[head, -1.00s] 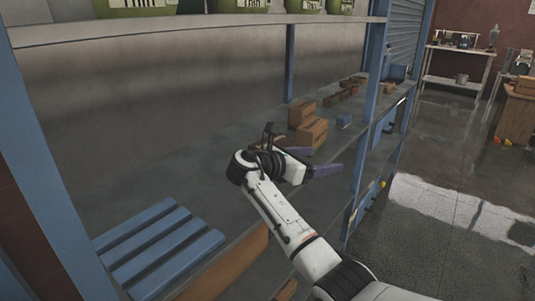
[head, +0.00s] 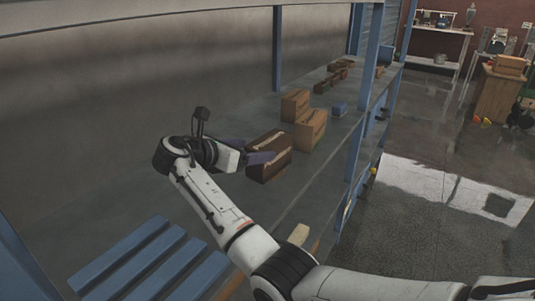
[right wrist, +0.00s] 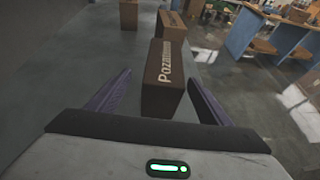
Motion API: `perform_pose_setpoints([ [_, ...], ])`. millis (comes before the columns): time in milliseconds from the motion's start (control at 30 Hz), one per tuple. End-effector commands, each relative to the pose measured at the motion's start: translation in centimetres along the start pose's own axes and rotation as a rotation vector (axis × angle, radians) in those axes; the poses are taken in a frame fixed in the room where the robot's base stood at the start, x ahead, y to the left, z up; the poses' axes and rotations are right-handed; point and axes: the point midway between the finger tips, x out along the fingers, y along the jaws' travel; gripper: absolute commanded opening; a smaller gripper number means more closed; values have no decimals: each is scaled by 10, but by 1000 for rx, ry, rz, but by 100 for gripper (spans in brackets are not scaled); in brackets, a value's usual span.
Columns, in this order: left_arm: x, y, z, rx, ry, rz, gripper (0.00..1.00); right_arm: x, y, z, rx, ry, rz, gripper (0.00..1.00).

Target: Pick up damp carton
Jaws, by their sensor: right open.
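The nearest carton, a dark brown box (head: 270,155), sits on the shelf in the head view; its darker tone fits the damp carton. In the right wrist view this dark carton (right wrist: 163,82), with white lettering, stands between and ahead of the two fingers. My right gripper (head: 262,158) is open, its purple fingers pointing at the carton. In the right wrist view the open right gripper (right wrist: 160,98) has its fingers spread at either side of the carton's near end. I cannot tell whether they touch it. My left gripper is not in view.
Lighter cartons (head: 310,130) stand just behind the dark one, with a small blue box (head: 339,110) beside them. A blue slatted pallet (head: 150,262) lies at the near left. A blue post (head: 357,150) rises at the shelf's front edge.

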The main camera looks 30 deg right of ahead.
Motion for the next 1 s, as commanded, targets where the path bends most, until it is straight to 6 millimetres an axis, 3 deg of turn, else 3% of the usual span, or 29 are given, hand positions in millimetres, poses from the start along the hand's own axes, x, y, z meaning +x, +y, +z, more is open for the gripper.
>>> perform_pose_setpoints([
  [167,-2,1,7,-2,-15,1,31,13,-1,-1,0,0,1,73],
  [500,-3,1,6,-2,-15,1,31,57,-6,-9,1,0,0,73],
  [800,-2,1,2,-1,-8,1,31,62,-6,-9,1,1,2,73],
  [1000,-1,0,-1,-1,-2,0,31,62,-6,-9,1,1,2,39],
])
